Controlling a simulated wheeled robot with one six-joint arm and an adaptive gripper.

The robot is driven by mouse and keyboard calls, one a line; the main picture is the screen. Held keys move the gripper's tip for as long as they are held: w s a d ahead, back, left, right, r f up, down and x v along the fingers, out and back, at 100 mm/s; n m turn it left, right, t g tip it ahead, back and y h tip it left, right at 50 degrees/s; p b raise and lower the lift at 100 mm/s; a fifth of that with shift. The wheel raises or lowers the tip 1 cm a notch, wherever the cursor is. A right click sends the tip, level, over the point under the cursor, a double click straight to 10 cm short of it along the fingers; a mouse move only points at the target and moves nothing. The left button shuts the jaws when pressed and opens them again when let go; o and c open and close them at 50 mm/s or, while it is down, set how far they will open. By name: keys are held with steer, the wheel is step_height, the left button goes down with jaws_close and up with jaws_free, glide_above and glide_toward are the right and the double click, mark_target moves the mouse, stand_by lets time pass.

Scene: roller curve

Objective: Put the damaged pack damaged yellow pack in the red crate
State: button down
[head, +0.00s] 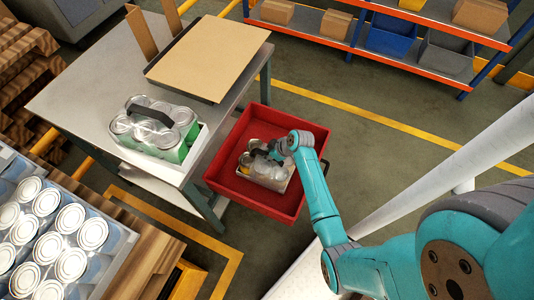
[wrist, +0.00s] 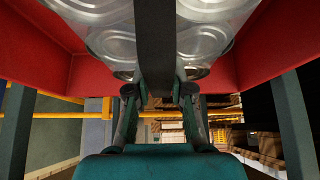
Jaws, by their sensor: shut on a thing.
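A pack of silver-topped cans in a pale yellowish carton (head: 266,182) is within the outline of the red crate (head: 252,202) in the head view. I cannot tell whether it rests on the crate's floor. My gripper (head: 274,153) is above the pack and hides part of it. In the wrist view my gripper (wrist: 157,90) is shut on the dark handle strap (wrist: 154,40) of the pack. Can tops (wrist: 205,45) show on both sides of the strap, with red crate walls (wrist: 50,42) around them. Any damage is too small to see.
A grey table (head: 92,88) stands left of the crate, with a green can pack (head: 190,143) and a cardboard-topped tray (head: 208,50) on it. A can-filled carton (head: 62,235) is at lower left. A shelf with bins (head: 443,54) is at the back. Floor right of the crate is clear.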

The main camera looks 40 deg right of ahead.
steer(key=c, duration=1)
jaws_free()
steer(key=shift+f, duration=0.1)
steer(key=shift+c, duration=0.2)
steer(key=v, duration=1.2)
steer(key=s+a+m+t+h, duration=0.3)
steer(key=s+a+m, duration=0.1)
steer(key=s+a, duration=1)
steer(key=s+a+r+t, duration=0.2)
steer(key=s+a+r, duration=0.1)
steer(key=s+r, duration=0.4)
steer(key=s+a+r+t, duration=0.3)
steer(key=s+r, duration=0.3)
steer(key=r, duration=0.8)
steer(key=shift+s+a+r+t+y, duration=0.2)
steer(key=shift+s+a+t+y, duration=0.15)
steer(key=shift+a, duration=0.5)
